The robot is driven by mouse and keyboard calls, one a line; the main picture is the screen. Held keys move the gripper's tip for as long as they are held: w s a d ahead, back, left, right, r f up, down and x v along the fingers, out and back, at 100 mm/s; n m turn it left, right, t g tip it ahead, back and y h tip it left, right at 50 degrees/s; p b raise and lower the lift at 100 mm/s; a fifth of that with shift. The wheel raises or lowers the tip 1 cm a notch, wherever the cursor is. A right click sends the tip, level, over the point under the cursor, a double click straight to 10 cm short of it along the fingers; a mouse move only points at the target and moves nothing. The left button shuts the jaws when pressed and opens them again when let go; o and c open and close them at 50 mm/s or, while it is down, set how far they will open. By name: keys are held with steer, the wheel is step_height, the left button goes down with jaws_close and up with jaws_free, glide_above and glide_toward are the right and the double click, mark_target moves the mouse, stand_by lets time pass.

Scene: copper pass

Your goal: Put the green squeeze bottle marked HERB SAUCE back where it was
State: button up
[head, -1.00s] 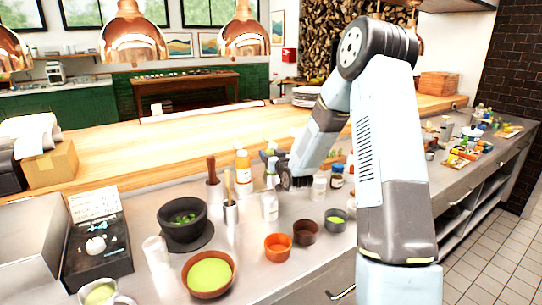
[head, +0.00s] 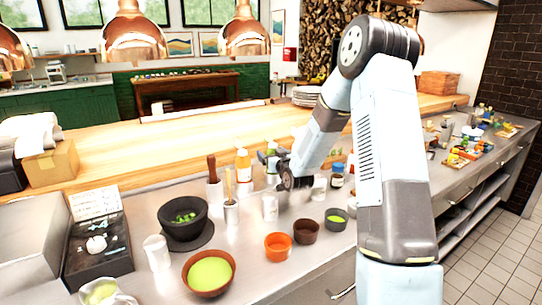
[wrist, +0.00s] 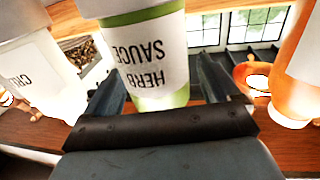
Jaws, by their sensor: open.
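The green squeeze bottle marked HERB SAUCE (wrist: 150,55) stands between the two spread fingers of my gripper (wrist: 160,85) in the wrist view. Its label reads upside down there, and green shows at its end near the palm. A gap shows on the right side of the bottle; contact on the left cannot be told. In the head view my gripper (head: 285,178) is low among the bottles at the back of the steel counter, and the herb sauce bottle (head: 271,170) is partly hidden beside it.
An orange bottle (head: 243,166) stands close by, and it shows in the wrist view (wrist: 301,75). A white bottle with a partly readable label (wrist: 30,75) is on the other side. A clear shaker (head: 270,207), a utensil holder (head: 231,212) and several bowls (head: 278,247) crowd the counter.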

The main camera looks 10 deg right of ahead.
steer(key=s+r+g+h, duration=0.1)
steer(key=s+r+g, duration=0.3)
steer(key=s, duration=1.2)
steer(key=s+r+m+g+h, duration=0.1)
steer(key=s+r+g, duration=0.3)
steer(key=s, duration=1.2)
steer(key=s+r+g, duration=0.4)
steer(key=s+r, duration=0.3)
steer(key=s, duration=0.9)
steer(key=shift+s+r+m+h, duration=0.3)
steer(key=shift+r+m+h, duration=0.1)
steer(key=shift+a, duration=0.1)
